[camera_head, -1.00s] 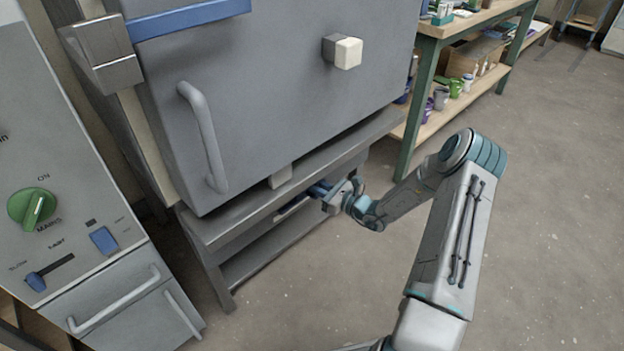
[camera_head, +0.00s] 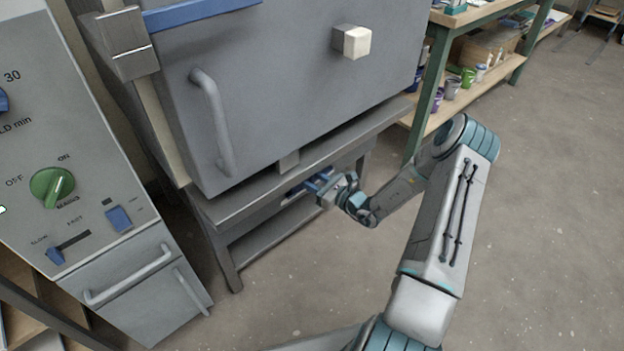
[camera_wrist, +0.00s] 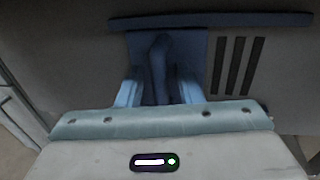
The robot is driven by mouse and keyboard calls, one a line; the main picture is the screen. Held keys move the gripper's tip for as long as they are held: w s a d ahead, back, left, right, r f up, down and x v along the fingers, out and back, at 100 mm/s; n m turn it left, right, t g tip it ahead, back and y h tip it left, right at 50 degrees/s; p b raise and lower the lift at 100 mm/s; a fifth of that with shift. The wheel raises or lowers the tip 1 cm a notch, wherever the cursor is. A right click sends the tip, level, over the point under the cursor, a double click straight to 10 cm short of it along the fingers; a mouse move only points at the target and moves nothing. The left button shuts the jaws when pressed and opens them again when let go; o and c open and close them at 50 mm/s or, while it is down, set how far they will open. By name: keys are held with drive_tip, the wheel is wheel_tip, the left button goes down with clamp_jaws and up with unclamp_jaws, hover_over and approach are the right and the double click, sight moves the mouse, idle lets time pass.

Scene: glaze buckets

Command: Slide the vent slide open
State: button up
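The vent slide is a dark blue plate (camera_wrist: 193,48) with an upright handle (camera_wrist: 159,60), under the kiln. In the wrist view, several dark vent slots (camera_wrist: 233,65) show uncovered to the right of the plate. My gripper (camera_wrist: 159,92) has its two light blue fingers on either side of the handle, with gaps visible between fingers and handle. In the head view, my gripper (camera_head: 318,184) is under the kiln's front ledge, and the slide is small and partly hidden there.
The grey kiln (camera_head: 280,90) with its door handle (camera_head: 212,120) overhangs the gripper. A control cabinet (camera_head: 90,200) stands at left. A shelf unit (camera_head: 430,100) stands behind my arm. The floor at right is clear.

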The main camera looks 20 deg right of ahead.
drive_tip(key=p+v, duration=0.3)
drive_tip(key=v, duration=1.1)
drive_tip(key=shift+w, duration=0.15)
drive_tip(key=s+a+r+n+g+p, duration=0.3)
drive_tip(key=a+r+n+g+p, duration=0.15)
drive_tip(key=r, duration=0.45)
drive_tip(key=s+a+r+n+g+p, duration=0.35)
drive_tip(key=r+n+g, duration=0.2)
drive_tip(key=r, duration=0.35)
drive_tip(key=s+a+r+n+g+p, duration=0.2)
drive_tip(key=a+r+n+g+p, duration=0.3)
drive_tip(key=r, duration=0.4)
drive_tip(key=s+r+n+t+h+p, duration=0.1)
drive_tip(key=s+r+n+h+p, duration=0.2)
drive_tip(key=r, duration=0.6)
drive_tip(key=s+r+n+t+h+p, duration=0.1)
drive_tip(key=s+r+n+h+p, duration=0.3)
drive_tip(key=r, duration=0.6)
drive_tip(key=s+d+r+n+t+h+p, duration=0.1)
drive_tip(key=s+r+n+h+p, duration=0.3)
drive_tip(key=r, duration=0.5)
drive_tip(key=s+n+p, duration=0.1)
drive_tip(key=n+p, duration=0.1)
drive_tip(key=p, duration=0.1)
drive_tip(key=shift+s+r+t+p, duration=0.3)
drive_tip(key=shift+s+r+p, duration=0.05)
drive_tip(key=shift+s, duration=0.05)
